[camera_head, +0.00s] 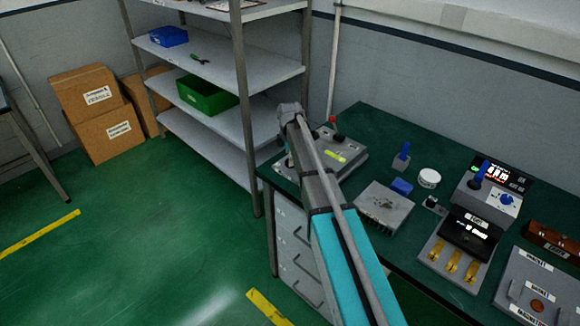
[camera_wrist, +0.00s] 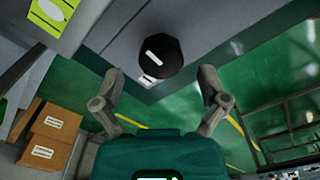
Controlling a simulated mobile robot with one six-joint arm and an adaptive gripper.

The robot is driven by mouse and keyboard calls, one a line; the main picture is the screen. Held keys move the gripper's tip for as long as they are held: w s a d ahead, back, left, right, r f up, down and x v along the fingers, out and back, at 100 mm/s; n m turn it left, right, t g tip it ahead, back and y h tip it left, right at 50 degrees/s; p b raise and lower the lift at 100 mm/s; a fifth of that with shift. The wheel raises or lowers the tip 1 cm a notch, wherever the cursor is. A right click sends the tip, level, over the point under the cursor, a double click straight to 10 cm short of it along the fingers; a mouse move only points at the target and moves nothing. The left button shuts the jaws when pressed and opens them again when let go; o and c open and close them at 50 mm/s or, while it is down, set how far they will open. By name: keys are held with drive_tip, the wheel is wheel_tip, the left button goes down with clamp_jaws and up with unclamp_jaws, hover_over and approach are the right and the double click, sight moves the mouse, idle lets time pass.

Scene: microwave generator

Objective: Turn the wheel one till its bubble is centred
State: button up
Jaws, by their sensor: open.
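A grey plate device (camera_head: 345,168) stands at the near-left corner of the green bench in the head view. It carries a yellow-green bubble vial (camera_head: 335,156), which also shows at the top left of the wrist view (camera_wrist: 48,14); its bubble looks like a pale oval there. In the wrist view a black round wheel (camera_wrist: 160,54) with a white mark lies ahead, beside a small white label too small to read. I cannot tell which wheel is wheel one. My gripper (camera_wrist: 160,82) is open, its fingers spread either side below the wheel, apart from it. In the head view my arm hides the gripper.
On the bench, a finned grey block (camera_head: 384,207), a blue block (camera_head: 402,186), a white round tin (camera_head: 429,178) and a meter unit (camera_head: 490,192) stand to the right. Metal shelving (camera_head: 215,70) rises behind left. Cardboard boxes (camera_head: 100,112) stand on the open green floor.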

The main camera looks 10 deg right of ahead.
drive_tip(key=shift+f+b, duration=0.8)
drive_tip(key=shift+f, duration=0.25)
drive_tip(key=c, duration=1.1)
drive_tip(key=shift+c, duration=0.2)
